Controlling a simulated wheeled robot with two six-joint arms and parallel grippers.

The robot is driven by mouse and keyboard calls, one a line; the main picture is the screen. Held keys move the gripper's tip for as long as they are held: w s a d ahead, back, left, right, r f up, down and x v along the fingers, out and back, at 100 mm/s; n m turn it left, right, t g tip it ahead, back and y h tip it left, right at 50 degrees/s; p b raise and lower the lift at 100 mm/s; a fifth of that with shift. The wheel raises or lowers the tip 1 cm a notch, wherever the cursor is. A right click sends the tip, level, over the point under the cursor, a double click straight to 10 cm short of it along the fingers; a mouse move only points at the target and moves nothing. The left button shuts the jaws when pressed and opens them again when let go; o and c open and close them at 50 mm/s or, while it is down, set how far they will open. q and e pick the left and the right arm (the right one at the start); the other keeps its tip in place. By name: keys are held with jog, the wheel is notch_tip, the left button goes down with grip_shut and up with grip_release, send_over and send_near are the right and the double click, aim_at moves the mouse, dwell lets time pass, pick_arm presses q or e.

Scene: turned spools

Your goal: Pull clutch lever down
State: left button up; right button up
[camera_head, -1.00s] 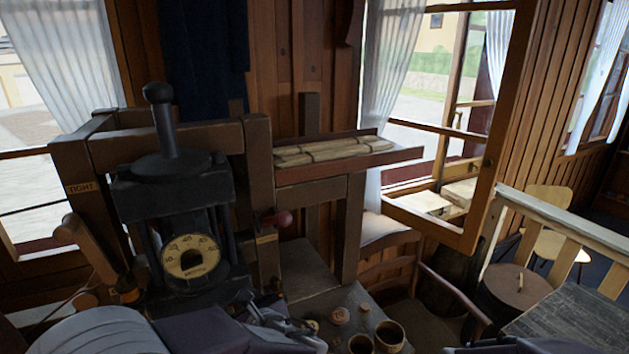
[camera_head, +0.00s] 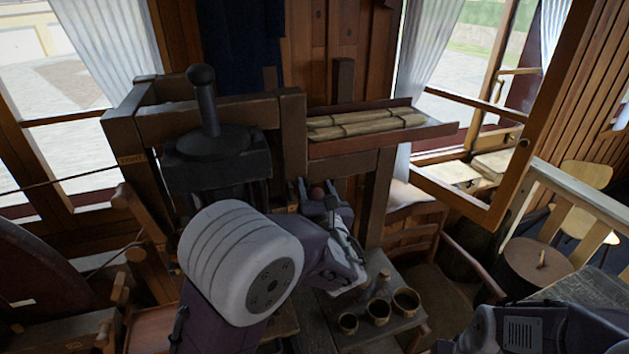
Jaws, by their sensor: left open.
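A lever with a dark red knob (camera_head: 317,192) shows on the right side of the dark machine frame; most of its shaft is hidden. I take it for the clutch lever, though no label on it is readable. My left gripper (camera_head: 320,204) is open at the knob, its dark fingers pointing up on either side of it. I cannot tell whether they touch it. My left forearm hides the machine's dial. A black upright handle (camera_head: 204,98) stands on top of the machine. My right arm shows at the lower right, its fingers out of view.
A wooden lever (camera_head: 135,205) sits at the frame's left, by a label reading TIGHT. Bundled sticks lie in a tray (camera_head: 435,130) behind the gripper. Small cups (camera_head: 377,312) stand on the bench below it. A chair (camera_head: 415,225) is to the right.

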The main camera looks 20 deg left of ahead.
pick_arm(q)
jog(key=shift+w+a, duration=0.1)
grip_shut()
dwell(1.4)
